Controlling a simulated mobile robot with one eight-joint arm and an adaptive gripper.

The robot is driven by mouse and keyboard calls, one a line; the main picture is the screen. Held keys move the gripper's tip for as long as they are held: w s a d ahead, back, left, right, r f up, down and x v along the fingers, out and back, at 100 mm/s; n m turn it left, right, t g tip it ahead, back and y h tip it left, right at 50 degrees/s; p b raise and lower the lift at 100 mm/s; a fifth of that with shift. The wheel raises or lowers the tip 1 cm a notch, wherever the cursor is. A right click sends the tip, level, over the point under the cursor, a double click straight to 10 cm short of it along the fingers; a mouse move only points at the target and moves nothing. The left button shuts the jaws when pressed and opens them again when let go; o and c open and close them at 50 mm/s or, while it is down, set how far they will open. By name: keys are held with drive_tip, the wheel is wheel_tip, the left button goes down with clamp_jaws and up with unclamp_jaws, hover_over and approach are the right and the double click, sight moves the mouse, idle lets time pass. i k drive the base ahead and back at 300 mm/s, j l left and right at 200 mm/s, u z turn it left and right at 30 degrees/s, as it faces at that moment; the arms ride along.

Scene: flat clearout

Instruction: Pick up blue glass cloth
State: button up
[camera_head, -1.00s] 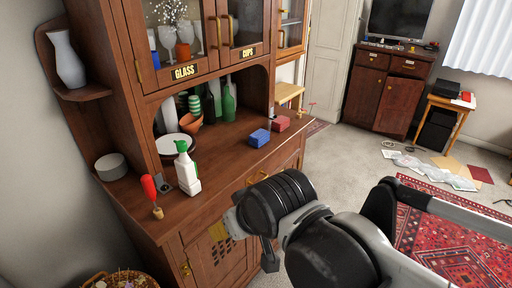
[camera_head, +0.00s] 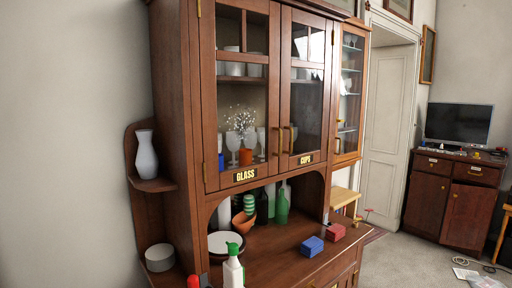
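A blue folded cloth (camera_head: 312,246) lies on the wooden counter of the hutch, near its front edge. It looks like a small block and is fully in sight. A red folded cloth (camera_head: 335,232) of similar shape lies just behind it to the right, with a small gap between them. My gripper is out of this view, so I cannot see whether it is open or holds anything.
A white spray bottle (camera_head: 233,268) with a green top stands on the counter's left. Green bottles (camera_head: 282,205), an orange bowl (camera_head: 243,222) and plates (camera_head: 225,244) fill the niche behind. Glass-fronted doors labelled GLASS (camera_head: 245,175) and CUPS (camera_head: 306,159) are shut above.

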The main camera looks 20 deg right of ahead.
sight(310, 247)
drive_tip(key=i+l, duration=0.9)
drive_tip(key=i, duration=0.15)
drive_tip(key=l+z, duration=0.05)
